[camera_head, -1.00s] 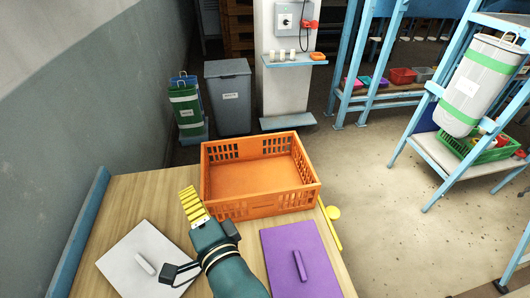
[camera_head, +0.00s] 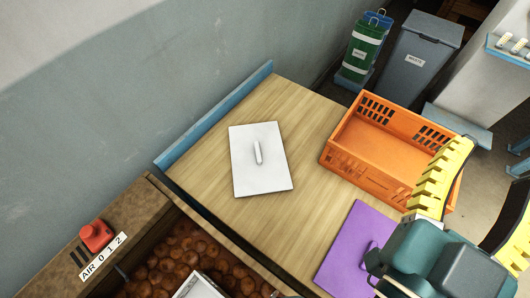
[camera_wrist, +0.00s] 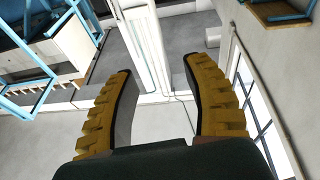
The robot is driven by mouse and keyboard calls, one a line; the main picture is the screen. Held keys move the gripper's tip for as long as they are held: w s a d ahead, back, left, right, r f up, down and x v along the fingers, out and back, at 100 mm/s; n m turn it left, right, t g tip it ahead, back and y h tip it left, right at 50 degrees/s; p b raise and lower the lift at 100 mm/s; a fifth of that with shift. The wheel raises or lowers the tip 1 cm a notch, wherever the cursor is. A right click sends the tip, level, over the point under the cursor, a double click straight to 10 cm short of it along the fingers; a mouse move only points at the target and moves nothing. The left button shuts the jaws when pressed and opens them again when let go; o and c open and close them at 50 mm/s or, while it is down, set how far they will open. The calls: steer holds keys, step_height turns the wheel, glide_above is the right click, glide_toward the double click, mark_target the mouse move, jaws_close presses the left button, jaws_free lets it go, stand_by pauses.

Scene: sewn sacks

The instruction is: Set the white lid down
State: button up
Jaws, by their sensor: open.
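The white lid (camera_head: 272,165) lies flat on the wooden table (camera_head: 225,205), its bar handle facing up. Nothing touches the lid from above. My gripper (camera_head: 492,165) is at the right of the head view, well away from the lid, above the area of the orange crate and purple lid. Its yellow ribbed fingers are apart and empty. In the wrist view the gripper (camera_wrist: 158,66) points across the room, with nothing between its fingers, and the lid is not in that view.
An orange crate (camera_head: 345,168), empty where visible, stands right of the white lid. A purple lid (camera_head: 345,245) lies nearer, partly behind my gripper. A blue rail (camera_head: 215,115) edges the table by the wall. A bin of brown round items (camera_head: 180,262) is at the front.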

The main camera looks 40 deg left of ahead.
steer(key=w+a+f+n+g+y, duration=0.1)
steer(key=w+f+g, duration=0.25)
steer(key=f, duration=0.25)
steer(key=w+a+f+g, duration=0.1)
steer(key=w+f+g, duration=0.1)
steer(key=w+f, duration=0.3)
steer(key=n+g+y+b, duration=0.25)
steer(key=n+g, duration=0.55)
steer(key=g, duration=0.4)
glide_toward(258, 152)
steer(key=shift+y, duration=0.25)
steer(key=b+x, duration=0.3)
steer(key=x, duration=0.1)
steer(key=shift+f, duration=0.1)
steer(key=b+x, duration=0.2)
steer(key=x, duration=0.4)
steer(key=shift+w+b, duration=0.1)
steer(key=shift+b, duration=0.3)
steer(key=shift+d, duration=0.1)
jaws_close()
